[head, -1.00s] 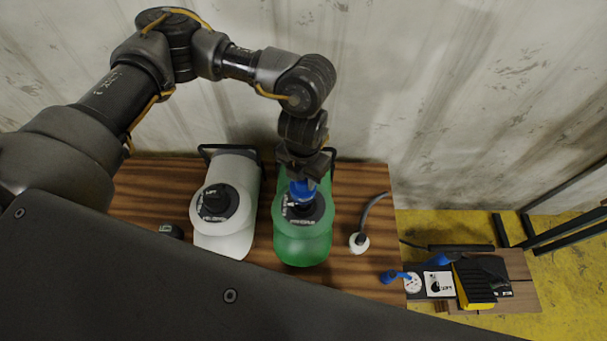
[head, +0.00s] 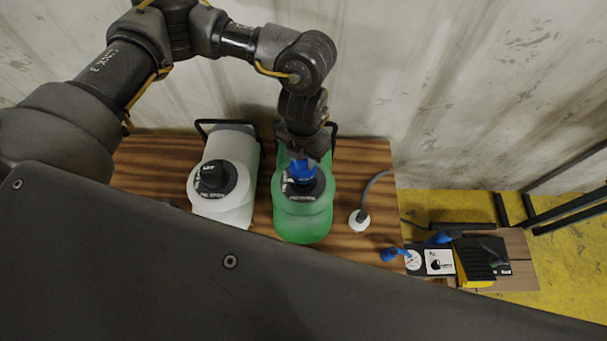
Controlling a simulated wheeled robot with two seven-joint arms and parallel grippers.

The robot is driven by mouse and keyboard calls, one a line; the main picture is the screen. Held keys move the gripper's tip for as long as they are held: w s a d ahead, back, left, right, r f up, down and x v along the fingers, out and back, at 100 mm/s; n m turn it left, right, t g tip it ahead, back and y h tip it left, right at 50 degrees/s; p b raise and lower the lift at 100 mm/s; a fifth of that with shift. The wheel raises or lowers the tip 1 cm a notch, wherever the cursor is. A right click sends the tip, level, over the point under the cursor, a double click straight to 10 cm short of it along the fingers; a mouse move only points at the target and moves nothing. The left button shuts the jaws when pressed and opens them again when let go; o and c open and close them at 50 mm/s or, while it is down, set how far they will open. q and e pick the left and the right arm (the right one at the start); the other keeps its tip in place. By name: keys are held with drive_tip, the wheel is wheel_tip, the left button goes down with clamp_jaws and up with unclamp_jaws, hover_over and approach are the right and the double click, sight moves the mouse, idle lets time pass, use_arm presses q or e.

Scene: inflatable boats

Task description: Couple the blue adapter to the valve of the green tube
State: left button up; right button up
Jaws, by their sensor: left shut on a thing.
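The green tube (head: 300,226) lies on the wooden table, with a round black valve (head: 303,191) on its top. My left gripper (head: 303,160) is above this valve and shut on the blue adapter (head: 302,171). The adapter points down over the valve's middle. I cannot tell whether it touches the valve or is seated in it, since the gripper and the adapter hide the valve's centre. My right gripper is not in view.
A white tube (head: 223,207) with its own black valve lies left of the green one. A white round fitting with a grey hose (head: 359,220) lies to the right. A pump with a gauge (head: 413,260) and a yellow-black body (head: 474,268) stands lower right. A corrugated wall stands behind.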

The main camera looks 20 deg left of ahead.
sight(303, 168)
use_arm(q)
drive_tip(key=shift+f, duration=0.15)
drive_tip(key=shift+f+b, duration=1.1)
drive_tip(key=shift+f, duration=0.05)
drive_tip(key=shift+f, duration=0.15)
drive_tip(key=shift+f+b, duration=0.25)
drive_tip(key=shift+b, duration=0.1)
drive_tip(key=shift+f+b, duration=0.7)
drive_tip(key=shift+f, duration=0.15)
idle(0.4)
idle(0.4)
drive_tip(key=shift+f+m+b, duration=0.2)
drive_tip(key=shift+m+b, duration=0.85)
drive_tip(key=shift+m, duration=0.05)
drive_tip(key=shift+r+m+b, duration=0.1)
drive_tip(key=shift+m+b, duration=0.35)
drive_tip(key=shift+m, duration=0.25)
drive_tip(key=shift+r, duration=0.1)
